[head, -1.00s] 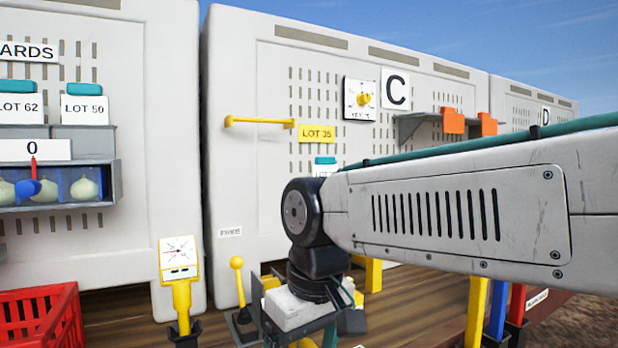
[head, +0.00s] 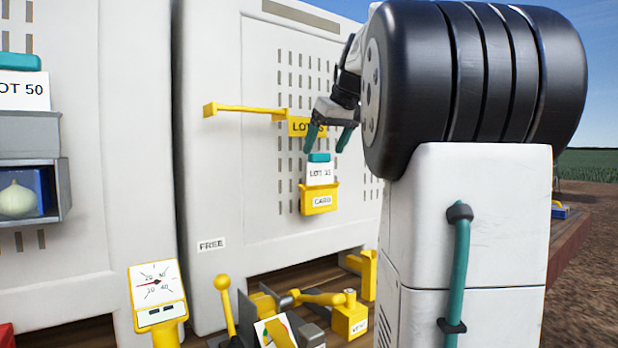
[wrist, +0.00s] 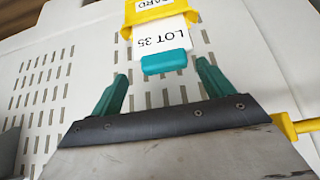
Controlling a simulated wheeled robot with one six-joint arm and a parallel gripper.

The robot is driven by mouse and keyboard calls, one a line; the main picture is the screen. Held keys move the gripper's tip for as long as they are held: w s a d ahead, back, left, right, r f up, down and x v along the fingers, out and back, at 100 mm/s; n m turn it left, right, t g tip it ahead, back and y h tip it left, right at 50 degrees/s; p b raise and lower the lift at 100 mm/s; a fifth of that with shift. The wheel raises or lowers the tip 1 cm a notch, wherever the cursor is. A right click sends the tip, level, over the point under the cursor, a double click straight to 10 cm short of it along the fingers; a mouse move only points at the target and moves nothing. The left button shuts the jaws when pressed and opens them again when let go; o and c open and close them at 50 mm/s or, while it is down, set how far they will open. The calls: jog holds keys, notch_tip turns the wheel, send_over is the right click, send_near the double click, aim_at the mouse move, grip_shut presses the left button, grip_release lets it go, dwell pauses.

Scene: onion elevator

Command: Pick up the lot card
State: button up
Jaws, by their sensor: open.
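The lot card (head: 320,174) is white, reads LOT 35 and has a teal grip on top. It stands upright in a yellow holder (head: 319,202) marked CARD on the white perforated panel. My gripper (head: 328,148) is open, with its teal fingers just above the card. In the wrist view the card (wrist: 158,40) appears upside down, its teal grip (wrist: 164,62) toward my open gripper (wrist: 160,88). The fingers sit to either side of the grip's line, with a visible gap to it.
A yellow bar (head: 240,110) sticks out at upper left of the card, by a yellow LOT sign (head: 299,127) partly hidden by my gripper. A dial gauge (head: 156,284) and yellow levers (head: 225,300) stand below. A LOT 50 card (head: 24,90) is at far left.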

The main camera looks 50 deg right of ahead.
aim_at(317, 161)
jog(key=x, duration=0.5)
jog(key=shift+w+a+f, duration=0.15)
jog(key=shift+a+f, duration=0.05)
jog(key=shift+a, duration=0.1)
jog(key=shift+c, duration=0.3)
jog(key=c, duration=0.6)
